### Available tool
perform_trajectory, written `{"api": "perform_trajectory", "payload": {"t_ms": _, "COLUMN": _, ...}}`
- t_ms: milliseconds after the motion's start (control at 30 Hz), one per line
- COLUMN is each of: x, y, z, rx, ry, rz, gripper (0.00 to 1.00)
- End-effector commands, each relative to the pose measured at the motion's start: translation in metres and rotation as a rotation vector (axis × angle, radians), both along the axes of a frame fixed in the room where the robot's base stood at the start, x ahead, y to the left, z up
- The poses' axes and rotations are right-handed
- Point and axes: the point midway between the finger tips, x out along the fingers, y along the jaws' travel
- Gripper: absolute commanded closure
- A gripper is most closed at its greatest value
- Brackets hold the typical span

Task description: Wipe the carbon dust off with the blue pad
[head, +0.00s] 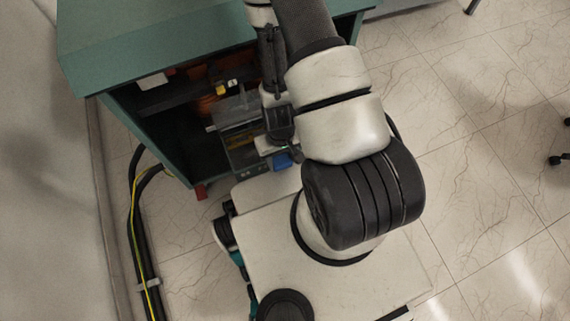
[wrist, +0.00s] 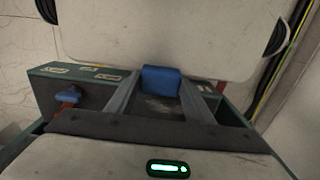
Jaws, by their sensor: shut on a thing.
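My gripper (wrist: 161,74) is shut on the blue pad (wrist: 161,82), which sits between the ends of its two grey fingers in the wrist view. In the head view the blue pad (head: 283,160) shows below my wrist, near the front of the open green cabinet (head: 75,62). Between the fingers, the wrist view shows a dark surface with a pale, smudged patch (wrist: 160,104). I cannot tell clearly whether this is the carbon dust. My arm hides part of the cabinet opening.
A second blue piece (wrist: 68,96) with an orange-red part below it is at the left in the wrist view. Black and yellow-green cables (head: 137,215) run along the wall at the left. The tiled floor (head: 480,130) is open on the right.

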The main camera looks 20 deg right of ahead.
Motion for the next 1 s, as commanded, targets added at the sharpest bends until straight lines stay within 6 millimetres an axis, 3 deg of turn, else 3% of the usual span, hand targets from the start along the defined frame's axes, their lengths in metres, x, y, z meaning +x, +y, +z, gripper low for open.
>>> {"api": "perform_trajectory", "payload": {"t_ms": 600, "x": 0.06, "y": 0.0, "z": -0.017, "rx": 0.0, "ry": -0.002, "rz": 0.001, "gripper": 0.7}}
{"api": "perform_trajectory", "payload": {"t_ms": 1000, "x": 0.075, "y": 0.0, "z": -0.024, "rx": 0.0, "ry": 0.0, "rz": 0.0, "gripper": 0.7}}
